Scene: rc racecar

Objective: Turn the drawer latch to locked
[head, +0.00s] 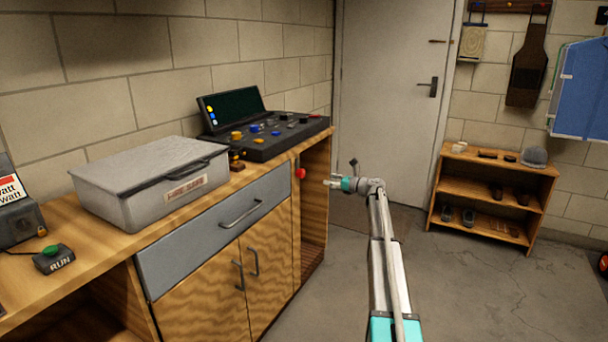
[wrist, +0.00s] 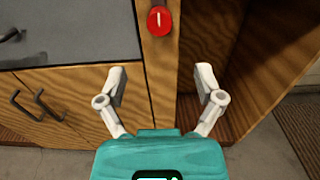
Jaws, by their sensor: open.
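The drawer latch is a red round knob (head: 300,174) on the wooden post just right of the grey drawer (head: 190,243). In the wrist view the red knob (wrist: 160,21) is at the top, with a short pale mark that looks upright. The drawer front (wrist: 85,35) is left of it and looks closed. My gripper (head: 328,183) is a little right of the knob in the head view. In the wrist view my gripper (wrist: 161,78) is open and empty. Its fingers point towards the post below the knob and do not touch it.
A grey metal case (head: 150,180) and a black control console (head: 265,137) stand on the bench. Cupboard doors with handles (head: 238,275) are below the drawer. An open shelf bay is right of the post. A low shelf (head: 490,185) stands at the back; the floor between is clear.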

